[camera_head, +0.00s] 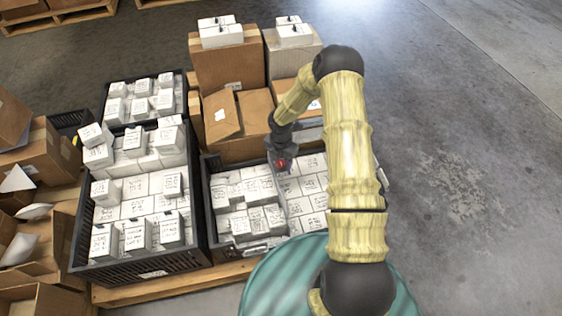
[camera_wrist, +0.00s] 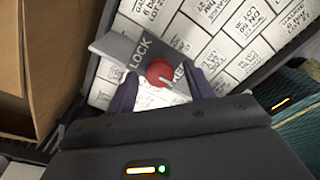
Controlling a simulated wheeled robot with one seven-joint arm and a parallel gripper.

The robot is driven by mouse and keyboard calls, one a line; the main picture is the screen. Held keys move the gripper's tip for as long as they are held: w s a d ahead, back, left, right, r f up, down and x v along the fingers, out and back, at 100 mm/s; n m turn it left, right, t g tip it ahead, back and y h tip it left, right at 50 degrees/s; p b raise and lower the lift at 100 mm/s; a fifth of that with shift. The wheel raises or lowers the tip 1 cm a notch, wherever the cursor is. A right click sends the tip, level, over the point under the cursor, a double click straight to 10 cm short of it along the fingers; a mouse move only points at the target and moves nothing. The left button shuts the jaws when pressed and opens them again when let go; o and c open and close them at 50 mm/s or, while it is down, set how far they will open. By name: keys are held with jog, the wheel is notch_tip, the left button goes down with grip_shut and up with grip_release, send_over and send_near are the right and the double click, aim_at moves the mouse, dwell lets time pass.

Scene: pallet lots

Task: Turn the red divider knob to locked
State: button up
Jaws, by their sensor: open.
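The red divider knob (camera_wrist: 160,73) sits on a grey divider plate (camera_wrist: 118,50) that carries white lettering, with "LOCK" readable and the rest partly hidden. In the wrist view a pale mark shows at the knob's lower right. My gripper (camera_wrist: 166,88) is open, with one dark finger on each side of the knob; whether either finger touches it I cannot tell. In the head view the knob (camera_head: 281,163) is a small red spot at my gripper (camera_head: 283,160), over the divider between two groups of white boxes in the black crate (camera_head: 207,215).
Black crates of white boxes (camera_head: 135,208) stand to the left on a wooden pallet (camera_head: 180,283). Tall brown cartons (camera_head: 228,65) stand behind the crate. Open cartons (camera_head: 45,150) crowd the far left. Grey floor (camera_head: 460,150) to the right is clear.

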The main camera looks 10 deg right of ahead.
jog(key=c, duration=1)
jog(key=shift+o, duration=0.2)
